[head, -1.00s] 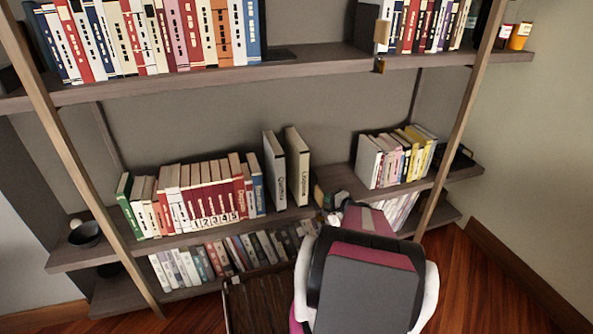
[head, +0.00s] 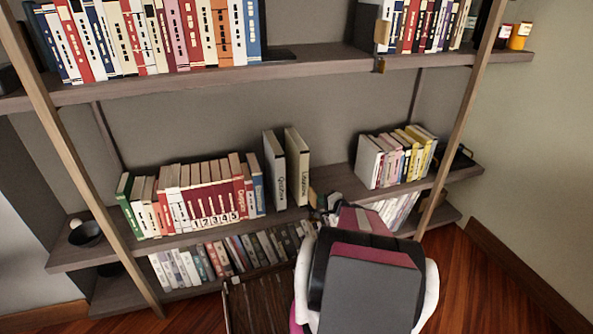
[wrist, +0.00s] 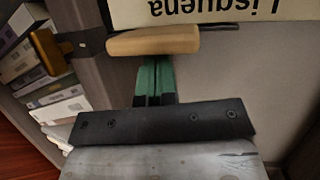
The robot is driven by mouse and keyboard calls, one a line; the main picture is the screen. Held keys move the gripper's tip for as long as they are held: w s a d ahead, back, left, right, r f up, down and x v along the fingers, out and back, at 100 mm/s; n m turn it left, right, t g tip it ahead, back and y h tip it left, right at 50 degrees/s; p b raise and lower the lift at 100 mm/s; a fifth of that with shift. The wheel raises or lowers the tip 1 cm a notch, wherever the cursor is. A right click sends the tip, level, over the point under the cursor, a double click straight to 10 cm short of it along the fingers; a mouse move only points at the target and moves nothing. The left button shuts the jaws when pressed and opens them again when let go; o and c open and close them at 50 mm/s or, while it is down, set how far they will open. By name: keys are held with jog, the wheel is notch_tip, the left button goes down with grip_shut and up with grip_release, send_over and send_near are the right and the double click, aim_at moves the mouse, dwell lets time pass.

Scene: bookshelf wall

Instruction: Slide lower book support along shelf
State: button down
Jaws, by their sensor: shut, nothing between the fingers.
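The lower book support shows in the wrist view as a rounded tan wooden block (wrist: 152,41), close beside the tall white book (wrist: 215,10) with upside-down lettering. A dark bracket and a second wooden piece (wrist: 50,56) sit at the shelf's front edge. My gripper (wrist: 154,62) is shut, its green fingertips at the block's side away from the book; whether they touch is unclear. In the head view the support is a small tan piece (head: 313,198) just right of the tall white books (head: 296,168), with my gripper (head: 326,206) to its right, partly hidden by my arm.
The lower shelf (head: 336,179) has a clear stretch behind my gripper, up to a group of books (head: 378,161) at right. A row of books (head: 200,195) stands at left. The upper shelf (head: 180,87) carries another support (head: 382,34).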

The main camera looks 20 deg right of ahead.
jog(key=a, duration=0.6)
jog(key=shift+a, duration=0.2)
dwell(0.5)
dwell(0.4)
jog(key=shift+a, duration=2.2)
jog(key=d, duration=0.4)
jog(key=shift+d, duration=0.1)
